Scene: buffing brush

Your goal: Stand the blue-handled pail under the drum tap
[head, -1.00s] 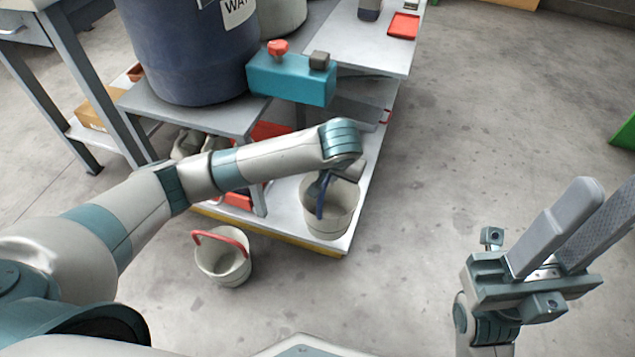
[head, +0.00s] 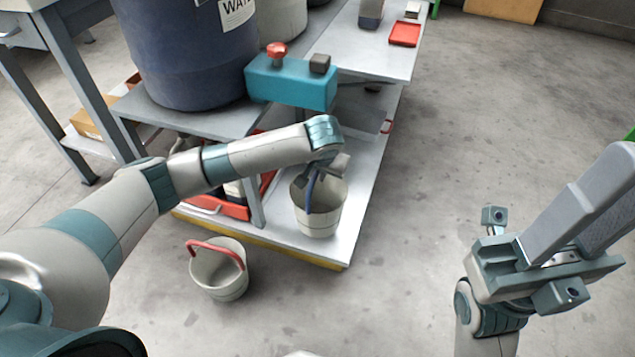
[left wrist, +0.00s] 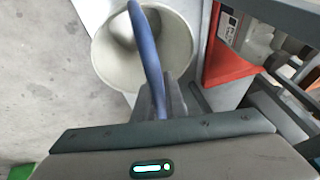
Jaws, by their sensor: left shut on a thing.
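The pail (head: 325,222) with the blue handle (head: 309,193) is upright over the white lower deck, near its front corner. I cannot tell whether its base touches the deck. My left gripper (head: 316,175) is shut on the raised blue handle, above the pail's mouth. In the left wrist view the open, empty-looking pail (left wrist: 115,62) lies beyond the gripper (left wrist: 160,105). The dark blue drum (head: 185,55) stands on a raised grey shelf. A teal block (head: 290,84) with a red knob (head: 275,49) juts out in front of it, above and behind the pail. My right gripper (head: 575,235) is open and empty.
A second pail (head: 220,278) with a red handle stands on the floor, left of the deck (head: 335,248). A grey shelf post (head: 256,205) rises left of the blue-handled pail. A red tray (head: 405,34) lies on the upper bench. The floor at right is clear.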

